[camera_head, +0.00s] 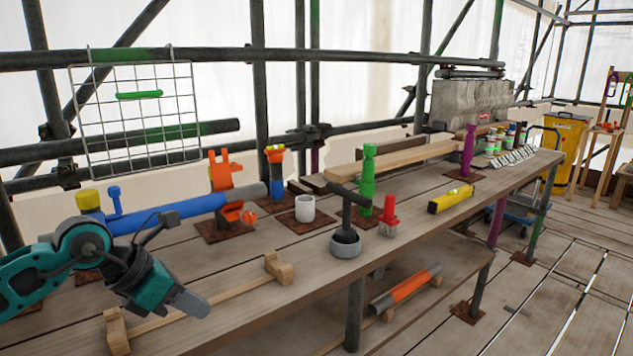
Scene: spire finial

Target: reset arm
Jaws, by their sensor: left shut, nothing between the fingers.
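My left gripper (190,301) comes in from the left on a teal arm (84,245). Its grey fingers are together with nothing between them, and it hangs above the front left of the wooden bench (260,322). A low wooden rack (215,300) with raised end blocks lies on the bench just below and beside it. My right gripper does not show in this view.
A blue tube (170,212) lies behind my arm. Scaffold poles (256,80) rise behind.

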